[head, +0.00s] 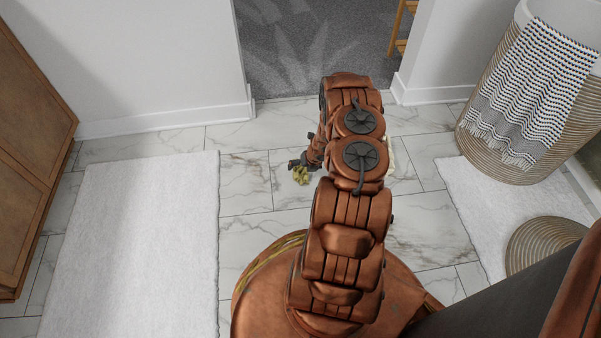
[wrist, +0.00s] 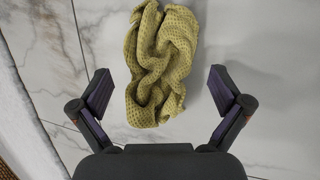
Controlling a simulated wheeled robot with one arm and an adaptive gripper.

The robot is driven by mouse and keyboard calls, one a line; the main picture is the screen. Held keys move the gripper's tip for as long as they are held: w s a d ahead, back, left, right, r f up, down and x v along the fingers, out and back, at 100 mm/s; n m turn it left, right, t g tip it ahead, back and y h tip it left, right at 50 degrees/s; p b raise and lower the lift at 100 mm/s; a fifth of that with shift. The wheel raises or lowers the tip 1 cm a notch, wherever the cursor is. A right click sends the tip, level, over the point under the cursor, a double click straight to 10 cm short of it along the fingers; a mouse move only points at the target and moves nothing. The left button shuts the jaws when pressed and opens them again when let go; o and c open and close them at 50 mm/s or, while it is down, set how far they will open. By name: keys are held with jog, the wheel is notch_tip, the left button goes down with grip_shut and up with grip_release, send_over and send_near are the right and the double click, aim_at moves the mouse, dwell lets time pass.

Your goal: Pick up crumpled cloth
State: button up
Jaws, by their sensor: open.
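A crumpled yellow-green cloth (wrist: 160,60) with a waffle-like weave lies on the marble floor in the wrist view. My gripper (wrist: 160,92) is open, with one finger on each side of the cloth's lower part and a gap to it on both sides. In the head view only a small part of the cloth (head: 300,175) shows beside my gripper (head: 300,165); my arm may hide more. I cannot tell the height of the fingers above the floor.
A white rug (head: 140,250) lies to the left, near a wooden cabinet (head: 30,150). A woven basket (head: 475,135) with a patterned towel (head: 535,90) stands on another white rug (head: 470,200) at right. A doorway to grey carpet (head: 285,50) is ahead. Tile around the cloth is clear.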

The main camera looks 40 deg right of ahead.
jog(key=shift+c, duration=0.3)
jog(key=c, duration=1.1)
jog(key=shift+c, duration=0.2)
jog(key=shift+r, duration=0.15)
jog(key=shift+r, duration=0.25)
notch_tip(320, 180, up, 4)
jog(key=shift+f+p, duration=0.15)
jog(key=shift+p, duration=1.1)
jog(key=s+a, duration=0.1)
jog(key=s, duration=0.4)
jog(key=s+a, duration=0.2)
jog(key=s, duration=0.3)
jog(key=s+a+p, duration=0.1)
jog(key=s+a, duration=0.1)
jog(key=s, duration=0.3)
jog(key=shift+a+r, duration=0.2)
jog(key=shift+r, duration=0.1)
